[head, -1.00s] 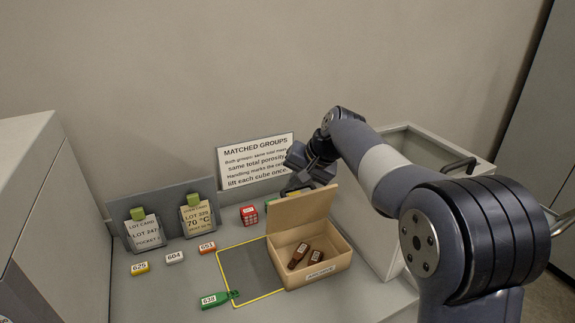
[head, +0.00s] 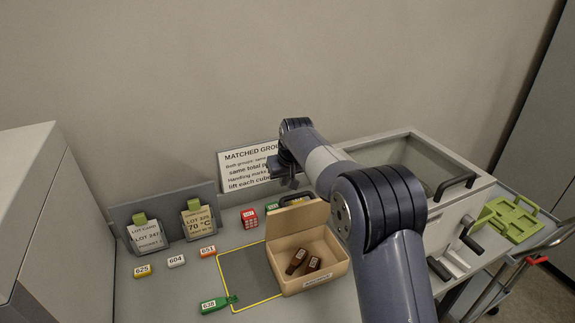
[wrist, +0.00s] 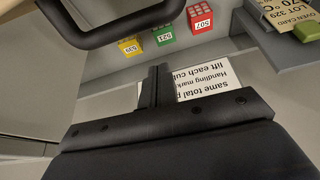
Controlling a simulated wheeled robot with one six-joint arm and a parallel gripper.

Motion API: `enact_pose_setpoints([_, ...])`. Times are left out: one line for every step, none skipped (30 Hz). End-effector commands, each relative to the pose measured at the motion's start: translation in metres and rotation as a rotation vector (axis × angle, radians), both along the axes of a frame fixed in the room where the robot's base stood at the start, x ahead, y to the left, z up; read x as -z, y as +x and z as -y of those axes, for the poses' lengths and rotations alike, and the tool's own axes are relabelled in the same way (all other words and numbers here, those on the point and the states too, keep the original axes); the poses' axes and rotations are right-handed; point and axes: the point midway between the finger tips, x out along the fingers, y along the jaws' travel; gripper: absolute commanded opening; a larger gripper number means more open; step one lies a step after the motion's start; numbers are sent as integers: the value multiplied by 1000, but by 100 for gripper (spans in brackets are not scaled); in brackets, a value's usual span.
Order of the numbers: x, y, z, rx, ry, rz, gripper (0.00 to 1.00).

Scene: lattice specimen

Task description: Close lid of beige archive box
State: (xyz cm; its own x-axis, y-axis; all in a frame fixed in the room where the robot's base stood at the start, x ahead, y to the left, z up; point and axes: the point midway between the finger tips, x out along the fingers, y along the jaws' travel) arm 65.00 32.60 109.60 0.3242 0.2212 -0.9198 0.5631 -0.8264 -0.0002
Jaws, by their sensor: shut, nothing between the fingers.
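The beige archive box (head: 318,283) stands on the bench with its front label facing me. Its lid (head: 300,222) is open, raised along the back edge of the box. Two brown labelled pieces (head: 297,260) lie inside. My gripper (head: 289,183) is behind and above the lid, near the sign, and partly hidden by my arm. In the wrist view my gripper (wrist: 157,75) has its fingers together with nothing between them. I cannot tell whether it touches the lid.
A sign (head: 240,165) stands at the back wall. A red cube (head: 249,218) sits left of the lid; the wrist view also shows green (wrist: 165,36) and yellow cubes (wrist: 129,46). A green tagged piece (head: 215,305) lies left of the box. A clear-topped case (head: 420,160) stands right.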

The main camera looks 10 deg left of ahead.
Motion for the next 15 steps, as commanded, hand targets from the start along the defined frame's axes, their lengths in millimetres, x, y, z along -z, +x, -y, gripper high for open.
enact_pose_setpoints([-1,-3,2,0,1,1,0])
enact_pose_setpoints([-1,-6,4,0,1,1,0])
enact_pose_setpoints([-1,-10,6,0,1,1,0])
enact_pose_setpoints([-1,-12,8,0,1,1,0])
enact_pose_setpoints([0,-15,10,0,0,0,0])
enact_pose_setpoints([0,-18,12,0,0,0,0])
enact_pose_setpoints([0,-20,13,0,1,1,0])
enact_pose_setpoints([0,-22,15,0,1,1,0])
enact_pose_setpoints([1,-24,16,0,-1,-1,0])
enact_pose_setpoints([1,-26,17,0,0,0,0])
enact_pose_setpoints([2,-27,18,0,0,0,0])
enact_pose_setpoints([2,-29,19,0,1,1,0])
enact_pose_setpoints([2,-30,20,0,1,2,0])
enact_pose_setpoints([2,-31,21,0,1,1,0])
enact_pose_setpoints([3,-32,21,0,0,0,0])
